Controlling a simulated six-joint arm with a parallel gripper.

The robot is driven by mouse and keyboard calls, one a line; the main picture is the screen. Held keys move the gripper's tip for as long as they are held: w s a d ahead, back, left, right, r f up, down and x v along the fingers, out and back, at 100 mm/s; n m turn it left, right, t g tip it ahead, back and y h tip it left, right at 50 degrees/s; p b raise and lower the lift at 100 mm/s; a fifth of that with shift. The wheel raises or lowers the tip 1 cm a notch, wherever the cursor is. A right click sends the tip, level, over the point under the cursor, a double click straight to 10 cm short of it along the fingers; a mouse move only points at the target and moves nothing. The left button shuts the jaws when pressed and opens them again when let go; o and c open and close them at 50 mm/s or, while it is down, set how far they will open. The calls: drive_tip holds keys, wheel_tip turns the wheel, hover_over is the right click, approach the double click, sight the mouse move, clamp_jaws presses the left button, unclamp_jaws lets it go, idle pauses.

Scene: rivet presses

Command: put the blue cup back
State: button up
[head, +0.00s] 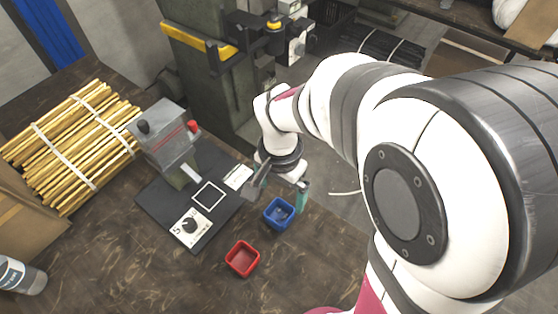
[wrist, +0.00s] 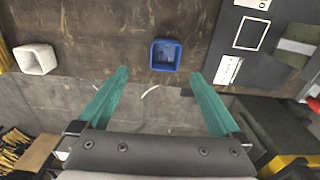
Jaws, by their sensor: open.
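The blue cup (head: 278,212) is a small square open cup standing upright on the brown table, near its edge. In the wrist view the blue cup (wrist: 165,56) lies just beyond and between my fingertips, not held. My gripper (head: 281,190) has two teal fingers spread apart and is empty, beside the cup in the head view. It also shows in the wrist view (wrist: 160,73). A dark mat (head: 172,209) with an empty white square outline (head: 208,195) lies left of the cup.
A red cup (head: 242,259) stands in front of the blue one. A white cup (wrist: 36,60) stands at the left in the wrist view. A grey press (head: 163,138) stands on the mat's back part. Bundled yellow rods (head: 73,147) lie at the left.

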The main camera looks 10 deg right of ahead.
drive_tip(key=s+r+n+y, duration=0.1)
drive_tip(key=s+r, duration=0.2)
drive_tip(key=s, duration=0.5)
drive_tip(key=s+d+r+n+y, duration=0.1)
drive_tip(key=s+r+n, duration=0.1)
drive_tip(key=s, duration=0.6)
drive_tip(key=shift+d+r, duration=0.3)
drive_tip(key=shift+r, duration=0.6)
